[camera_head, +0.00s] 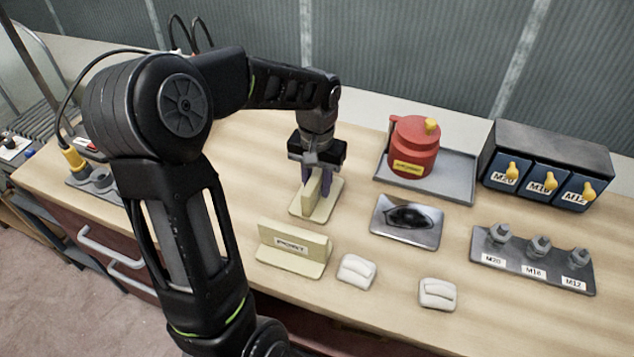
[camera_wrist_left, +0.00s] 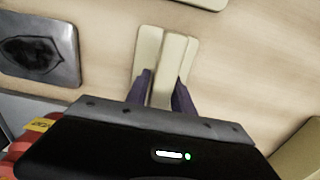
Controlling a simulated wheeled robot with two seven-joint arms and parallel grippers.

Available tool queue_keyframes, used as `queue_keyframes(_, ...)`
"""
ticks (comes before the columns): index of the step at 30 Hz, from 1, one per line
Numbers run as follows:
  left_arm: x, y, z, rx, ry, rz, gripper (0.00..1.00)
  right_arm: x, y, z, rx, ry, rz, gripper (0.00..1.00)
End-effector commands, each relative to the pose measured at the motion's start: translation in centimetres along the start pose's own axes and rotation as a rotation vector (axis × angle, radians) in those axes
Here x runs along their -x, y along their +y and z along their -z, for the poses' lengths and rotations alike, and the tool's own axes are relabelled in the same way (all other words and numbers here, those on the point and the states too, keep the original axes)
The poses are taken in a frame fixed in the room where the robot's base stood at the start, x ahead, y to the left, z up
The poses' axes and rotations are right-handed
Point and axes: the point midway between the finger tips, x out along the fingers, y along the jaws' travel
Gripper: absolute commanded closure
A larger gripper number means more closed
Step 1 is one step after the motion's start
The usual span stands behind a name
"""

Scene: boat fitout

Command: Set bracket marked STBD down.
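A cream bracket (camera_head: 304,206) with a flat base and an upright plate sits at the middle of the bench, its base appearing to rest on the wood. No marking on it shows from here. My left gripper (camera_head: 317,184) points down over it, with a dark finger on each side of the upright plate. In the left wrist view the fingers (camera_wrist_left: 162,88) close in on both faces of the bracket's plate (camera_wrist_left: 177,60), with no clear gap. A second cream bracket (camera_head: 292,253) with a white label, hard to read, stands nearer the front edge. My right gripper is not in view.
A dark-patterned metal plate (camera_head: 406,222) lies right of the gripper. Behind it a red container (camera_head: 414,146) stands on a grey tray (camera_head: 455,184). Two white blocks (camera_head: 356,271) (camera_head: 437,293) lie in front. A labelled bolt rack (camera_head: 530,262) and blue bins (camera_head: 543,182) are at right.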

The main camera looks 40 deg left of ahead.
Motion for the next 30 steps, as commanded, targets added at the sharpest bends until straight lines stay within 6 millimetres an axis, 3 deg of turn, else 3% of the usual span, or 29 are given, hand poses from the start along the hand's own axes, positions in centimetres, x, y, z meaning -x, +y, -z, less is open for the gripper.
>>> queue_keyframes(4,0.0,0.0,0.0,0.0,0.0,0.0,0.58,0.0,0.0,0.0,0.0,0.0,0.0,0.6)
queue_keyframes(17,1.1,0.0,0.1,0.001,0.003,0.0,0.58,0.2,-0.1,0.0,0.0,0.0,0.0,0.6)
queue_keyframes(30,9.4,0.0,0.1,0.0,0.005,-0.001,0.58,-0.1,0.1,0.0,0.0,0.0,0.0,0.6)
